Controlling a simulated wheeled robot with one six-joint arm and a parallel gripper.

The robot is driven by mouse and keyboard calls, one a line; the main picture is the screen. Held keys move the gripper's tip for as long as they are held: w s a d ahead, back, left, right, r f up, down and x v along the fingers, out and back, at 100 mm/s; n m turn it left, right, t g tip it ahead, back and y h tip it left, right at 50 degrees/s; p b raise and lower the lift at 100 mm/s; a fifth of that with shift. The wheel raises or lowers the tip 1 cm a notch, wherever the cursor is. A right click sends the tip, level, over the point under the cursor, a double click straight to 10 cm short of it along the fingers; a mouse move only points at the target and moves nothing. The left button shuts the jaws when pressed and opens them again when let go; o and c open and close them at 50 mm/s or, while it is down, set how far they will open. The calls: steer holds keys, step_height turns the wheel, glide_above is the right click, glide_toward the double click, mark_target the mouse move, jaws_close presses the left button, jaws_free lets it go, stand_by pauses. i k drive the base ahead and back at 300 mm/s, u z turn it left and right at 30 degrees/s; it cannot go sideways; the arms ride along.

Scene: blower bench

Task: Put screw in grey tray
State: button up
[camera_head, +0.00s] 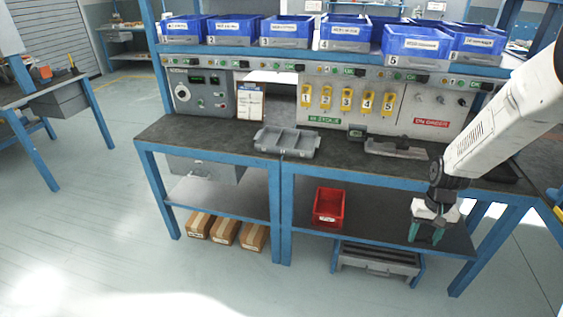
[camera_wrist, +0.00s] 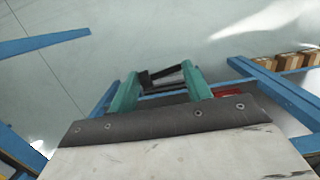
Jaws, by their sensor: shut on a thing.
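The grey tray (camera_head: 268,142) sits on the dark bench top, near the middle of the front edge, with low dividers inside. My gripper (camera_head: 427,238) hangs at the right, in front of the bench and below the level of its top, with teal fingers pointing down. In the wrist view my gripper (camera_wrist: 160,86) is shut on a small dark piece, the screw (camera_wrist: 163,72), which spans the gap between the fingertips. The screw is too small to make out in the head view. The tray does not show in the wrist view.
Blue bins (camera_head: 290,30) stand on the shelf above. A clipboard (camera_head: 250,103) leans at the back panel, and a grey fixture (camera_head: 395,148) lies right of the tray. A red bin (camera_head: 329,206) and cardboard boxes (camera_head: 225,232) are below. The floor in front is clear.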

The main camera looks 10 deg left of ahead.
mark_target(287, 145)
steer(key=z, duration=0.15)
steer(key=k, duration=0.25)
steer(key=u, duration=1.1)
steer(key=i, duration=1.1)
steer(key=z, duration=0.5)
